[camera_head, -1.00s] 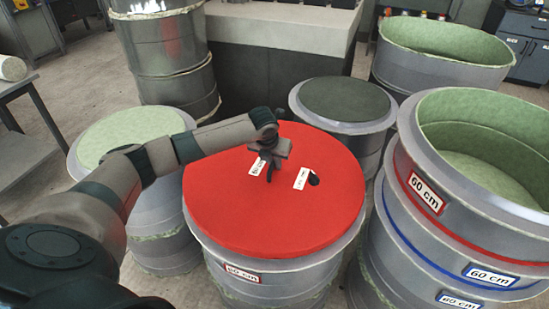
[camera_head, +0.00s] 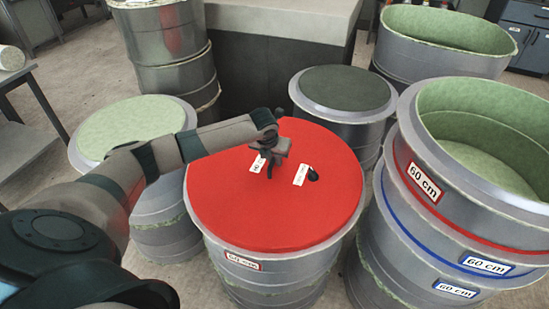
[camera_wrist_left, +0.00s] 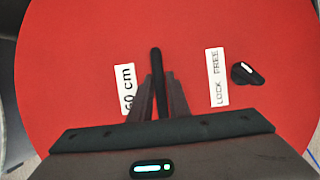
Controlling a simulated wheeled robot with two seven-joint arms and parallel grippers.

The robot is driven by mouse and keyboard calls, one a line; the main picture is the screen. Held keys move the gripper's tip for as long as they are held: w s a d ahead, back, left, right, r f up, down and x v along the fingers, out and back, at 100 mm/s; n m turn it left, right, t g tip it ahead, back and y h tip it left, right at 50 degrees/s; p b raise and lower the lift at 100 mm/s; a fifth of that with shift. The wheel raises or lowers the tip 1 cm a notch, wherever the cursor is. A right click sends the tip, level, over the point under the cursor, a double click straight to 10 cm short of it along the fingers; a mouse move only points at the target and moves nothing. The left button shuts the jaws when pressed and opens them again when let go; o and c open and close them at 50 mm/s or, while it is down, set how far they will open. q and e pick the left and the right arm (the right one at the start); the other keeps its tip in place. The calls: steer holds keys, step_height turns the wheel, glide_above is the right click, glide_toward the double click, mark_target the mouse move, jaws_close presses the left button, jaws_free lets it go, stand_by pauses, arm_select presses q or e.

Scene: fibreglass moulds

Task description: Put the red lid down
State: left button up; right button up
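The red lid (camera_head: 275,205) is a wide round disc, roughly level, over the grey mould with a red-framed "60 cm" label (camera_head: 242,260). It covers the mould's opening; whether it rests on the rim or hovers just above cannot be told. My left gripper (camera_head: 270,165) is at the lid's middle. In the left wrist view, its fingers (camera_wrist_left: 157,100) stand close on both sides of the lid's black bar handle (camera_wrist_left: 156,60) and appear shut on it. A "LOCK FREE" label (camera_wrist_left: 216,77) and a black knob (camera_wrist_left: 247,74) are right of the handle. My right gripper is out of view.
A stack of open moulds (camera_head: 424,182) with red and blue labels stands close on the right. A green-topped mould (camera_head: 128,122) is at left, beneath my arm. A dark-topped mould (camera_head: 345,88) stands behind the lid. A table (camera_head: 22,85) is at far left.

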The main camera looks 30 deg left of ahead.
arm_select(q)
steer(key=shift+o, duration=1.2)
steer(key=shift+s+r, duration=0.15)
steer(key=shift+r, duration=0.4)
steer(key=b+v, duration=0.1)
steer(key=v, duration=0.9)
steer(key=shift+s, duration=0.1)
steer(key=shift+s+d+r, duration=0.1)
steer(key=shift+s+r, duration=0.1)
steer(key=shift+r, duration=0.2)
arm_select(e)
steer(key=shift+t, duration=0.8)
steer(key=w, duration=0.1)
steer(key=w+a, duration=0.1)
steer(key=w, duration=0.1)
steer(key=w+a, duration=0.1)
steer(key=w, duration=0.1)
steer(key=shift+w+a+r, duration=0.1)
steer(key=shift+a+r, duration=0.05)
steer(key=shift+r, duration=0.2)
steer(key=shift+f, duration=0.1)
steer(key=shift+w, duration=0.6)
